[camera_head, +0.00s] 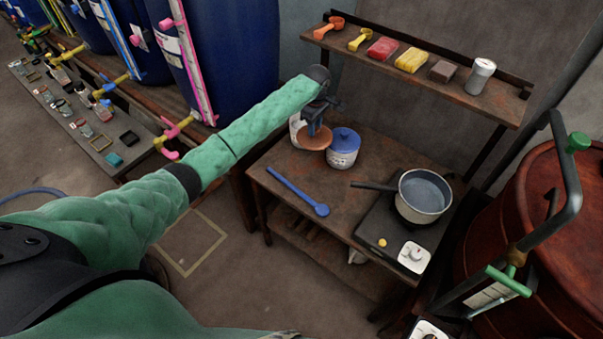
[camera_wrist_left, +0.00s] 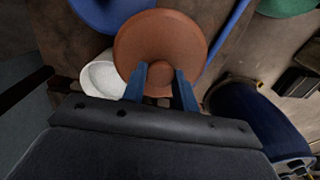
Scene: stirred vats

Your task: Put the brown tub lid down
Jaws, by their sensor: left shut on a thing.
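The brown tub lid (camera_head: 314,140) is a round brown disc with a knob. My left gripper (camera_head: 318,122) is shut on its knob and holds it over the back left of the table. In the left wrist view the lid (camera_wrist_left: 160,48) shows face on, with the blue fingers (camera_wrist_left: 160,90) on either side of the knob. A white tub (camera_head: 296,126) stands just behind and left of the lid, partly hidden; its open top with pale contents (camera_wrist_left: 102,76) shows in the left wrist view. I cannot tell whether the lid touches anything. My right gripper is not in view.
A tub with a blue lid (camera_head: 344,143) stands close to the right of the brown lid. A blue spoon (camera_head: 298,191) lies on the table (camera_head: 285,165) in front. A pot (camera_head: 424,194) sits on a hot plate at right. A shelf (camera_head: 420,72) overhangs the back.

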